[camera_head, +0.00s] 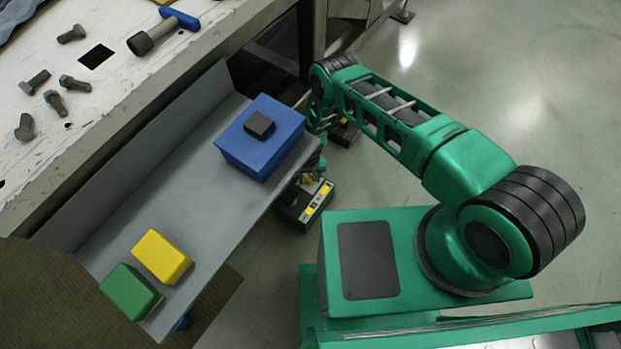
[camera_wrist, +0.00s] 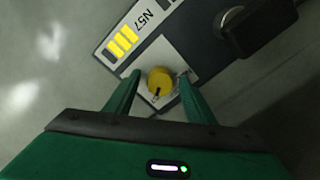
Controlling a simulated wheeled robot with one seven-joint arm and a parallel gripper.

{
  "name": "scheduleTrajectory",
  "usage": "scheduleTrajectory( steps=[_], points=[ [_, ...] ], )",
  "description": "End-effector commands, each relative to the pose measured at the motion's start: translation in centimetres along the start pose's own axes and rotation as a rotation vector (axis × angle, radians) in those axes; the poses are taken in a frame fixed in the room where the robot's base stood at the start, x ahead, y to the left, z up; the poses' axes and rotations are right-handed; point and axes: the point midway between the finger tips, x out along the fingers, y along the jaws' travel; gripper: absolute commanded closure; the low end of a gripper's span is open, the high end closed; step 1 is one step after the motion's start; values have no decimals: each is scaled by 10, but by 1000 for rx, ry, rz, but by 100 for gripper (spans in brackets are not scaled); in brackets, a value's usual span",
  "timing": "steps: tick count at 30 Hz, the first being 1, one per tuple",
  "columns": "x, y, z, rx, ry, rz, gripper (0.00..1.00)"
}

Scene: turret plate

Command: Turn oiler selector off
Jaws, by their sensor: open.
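Touch and depth cannot be told. In the head view the dark box (camera_head: 291,214) with the yellow-marked plate (camera_head: 318,200) is low beside the grey shelf. My arm reaches behind the shelf's right end, and the gripper is mostly hidden there.
A black block (camera_wrist: 262,28) stands close to the right of the knob. The grey shelf (camera_head: 205,205) holds a blue box (camera_head: 262,150) with a black top piece, a yellow block (camera_head: 161,257) and a green block (camera_head: 130,292). The floor at right is clear.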

Motion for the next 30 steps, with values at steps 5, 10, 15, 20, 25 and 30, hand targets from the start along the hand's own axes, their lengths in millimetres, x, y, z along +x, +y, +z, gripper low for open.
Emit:
scheduleTrajectory(
  steps=[5,10,15,20,25,30],
  points=[
    [0,0,0,0,0,0,62],
    [0,0,0,0,0,0,92],
    [0,2,0,-7,0,1,92],
    [0,1,0,-46,-1,1,92],
    [0,1,0,-139,-1,2,92],
    [0,0,0,-280,-2,1,92]
  ],
)
